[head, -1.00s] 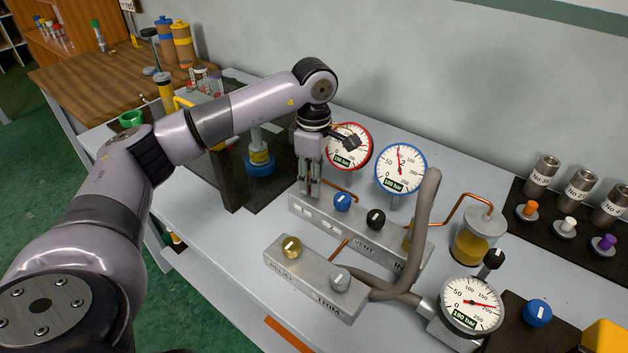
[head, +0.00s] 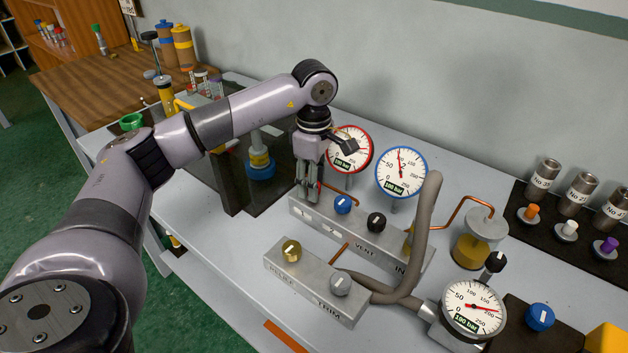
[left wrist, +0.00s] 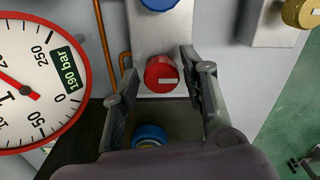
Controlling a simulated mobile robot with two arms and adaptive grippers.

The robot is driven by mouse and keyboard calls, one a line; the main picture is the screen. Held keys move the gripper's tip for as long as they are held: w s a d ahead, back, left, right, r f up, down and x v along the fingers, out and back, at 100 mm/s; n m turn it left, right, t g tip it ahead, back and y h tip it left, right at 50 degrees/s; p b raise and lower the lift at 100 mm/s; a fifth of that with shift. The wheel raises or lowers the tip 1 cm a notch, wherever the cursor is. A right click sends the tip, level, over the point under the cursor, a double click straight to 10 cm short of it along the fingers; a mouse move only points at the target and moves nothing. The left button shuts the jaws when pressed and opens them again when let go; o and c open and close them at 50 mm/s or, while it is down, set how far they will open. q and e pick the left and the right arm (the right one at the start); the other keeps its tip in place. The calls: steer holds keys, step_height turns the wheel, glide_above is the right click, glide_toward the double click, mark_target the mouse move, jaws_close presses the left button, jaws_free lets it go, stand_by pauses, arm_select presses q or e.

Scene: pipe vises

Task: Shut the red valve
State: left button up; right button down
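The red valve (left wrist: 162,75) is a round red knob with a white mark on the manifold block (head: 330,227). In the left wrist view it lies between the two fingers of my left gripper, with a gap visible on the left side. In the head view my left gripper (head: 309,196) points down over the block's left end and hides the red valve. Its fingers are apart, around or just above the knob; I cannot tell the exact height. The red-rimmed gauge (head: 349,149) stands just behind. My right gripper is not in view.
A blue knob (head: 342,204) and a black knob (head: 376,222) sit on the same block, right of the gripper. A second block (head: 315,285) with brass and grey knobs is in front. The blue-rimmed gauge (head: 401,172) and copper pipes are close by.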

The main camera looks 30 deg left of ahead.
arm_select(q)
steer(key=shift+o, duration=0.6)
step_height(320, 180, up, 12)
stand_by(0.6)
